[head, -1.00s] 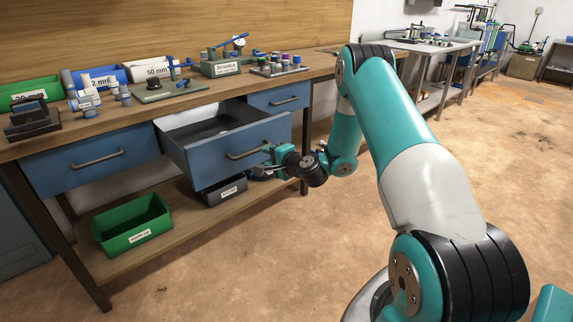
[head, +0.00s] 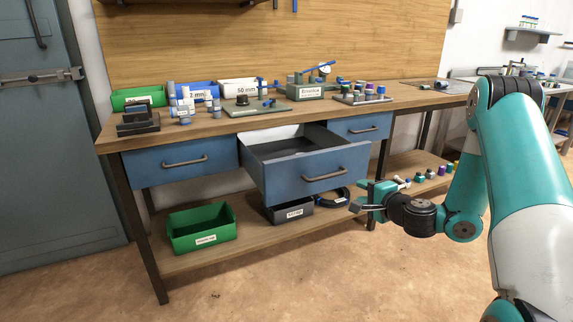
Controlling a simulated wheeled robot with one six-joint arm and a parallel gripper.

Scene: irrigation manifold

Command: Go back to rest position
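My gripper (head: 356,197) is in front of the bench, low and to the right of the open middle drawer (head: 312,178). Its two fingers appear spread, with nothing between them. It is apart from the drawer handle (head: 323,174). The drawer is blue, pulled well out, and the part of its inside that shows looks empty. My teal and white arm reaches in from the right side of the head view.
The wooden bench (head: 225,128) carries bins, fittings and a tool stand. Two other drawers, left (head: 183,163) and right (head: 360,127), are shut. A green bin (head: 202,232) and a dark box (head: 290,211) sit on the lower shelf. The floor in front is clear.

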